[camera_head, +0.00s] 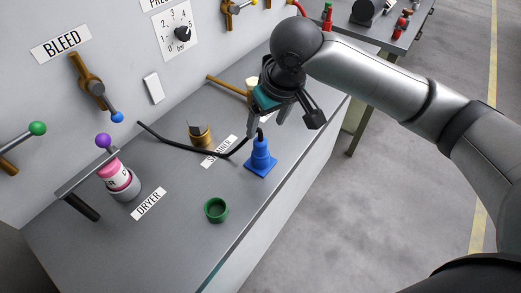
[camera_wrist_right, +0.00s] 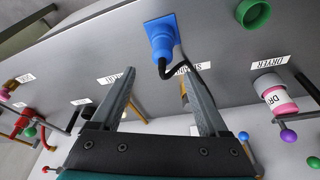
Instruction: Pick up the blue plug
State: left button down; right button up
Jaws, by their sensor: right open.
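The blue plug (camera_head: 260,160) stands upright on its square blue base on the grey bench, near the front edge. A black cable (camera_head: 190,149) runs from its top back across the bench. My right gripper (camera_head: 266,126) is just above the plug, open and empty, fingers pointing down. In the right wrist view the plug (camera_wrist_right: 162,40) lies just beyond the open fingertips (camera_wrist_right: 158,74), roughly in line with the gap between them. I cannot tell whether a finger touches the cable. My left gripper is not in view.
A green ring-shaped cup (camera_head: 216,209) is left of the plug, in front. A pink canister (camera_head: 118,177) and a brass fitting (camera_head: 199,136) stand farther left. The wall holds a BLEED lever (camera_head: 88,83) and a dial (camera_head: 179,34). The bench's front left is clear.

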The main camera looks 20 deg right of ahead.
aim_at(260, 140)
jog(key=b+x, duration=0.1)
jog(key=x, duration=0.8)
jog(key=shift+w+a+f+b, duration=0.15)
jog(key=shift+a+f+b, duration=0.15)
jog(key=shift+b, duration=0.1)
grip_shut()
